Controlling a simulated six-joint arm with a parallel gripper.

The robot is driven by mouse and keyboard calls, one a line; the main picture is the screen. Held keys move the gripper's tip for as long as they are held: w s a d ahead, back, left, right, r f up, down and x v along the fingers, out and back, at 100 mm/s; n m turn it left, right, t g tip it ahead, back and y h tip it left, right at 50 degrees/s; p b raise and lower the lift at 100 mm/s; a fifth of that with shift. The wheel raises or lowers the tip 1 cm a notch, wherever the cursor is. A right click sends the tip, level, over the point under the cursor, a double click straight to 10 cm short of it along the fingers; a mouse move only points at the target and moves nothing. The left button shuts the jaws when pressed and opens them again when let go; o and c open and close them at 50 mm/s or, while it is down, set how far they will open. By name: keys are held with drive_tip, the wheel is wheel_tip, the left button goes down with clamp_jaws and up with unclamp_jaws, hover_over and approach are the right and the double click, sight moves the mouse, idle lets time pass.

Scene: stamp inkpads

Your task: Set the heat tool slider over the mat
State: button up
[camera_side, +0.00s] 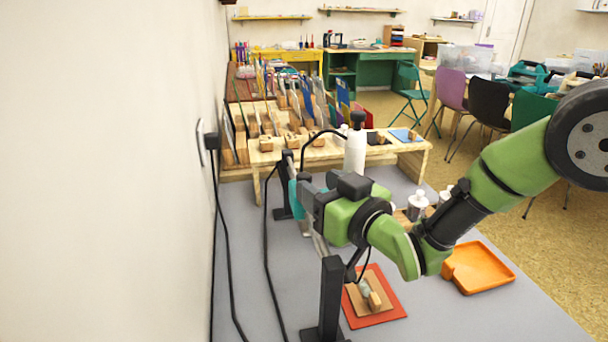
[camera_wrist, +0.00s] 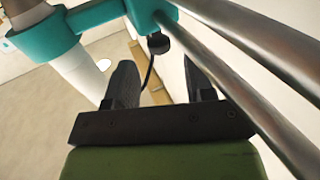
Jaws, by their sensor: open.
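The teal heat tool slider (camera_side: 293,198) sits on its rails toward the far end, partly hidden by my arm. In the wrist view, its teal carriage (camera_wrist: 140,10) rides on two metal rails (camera_wrist: 250,95), with a small black knob (camera_wrist: 158,44) on it. A teal ring holds a white cylinder (camera_wrist: 85,70) at the left. My gripper (camera_side: 304,193) is at the slider. Its fingers (camera_wrist: 160,80) are open, with the knob between and slightly beyond their tips; contact cannot be told. The red-orange mat (camera_side: 393,309) lies near the front rail post, bearing a tan card and a small stamp-like piece.
A black post (camera_side: 331,295) supports the near rail end. Black cables (camera_side: 268,270) run along the left. An orange tray (camera_side: 480,268) lies right of the mat. A wooden rack (camera_side: 405,146) stands behind, with a white bottle-like body (camera_side: 355,153) before it. The table's front right is clear.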

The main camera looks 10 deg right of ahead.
sight(308, 178)
drive_tip(key=shift+x, duration=2.45)
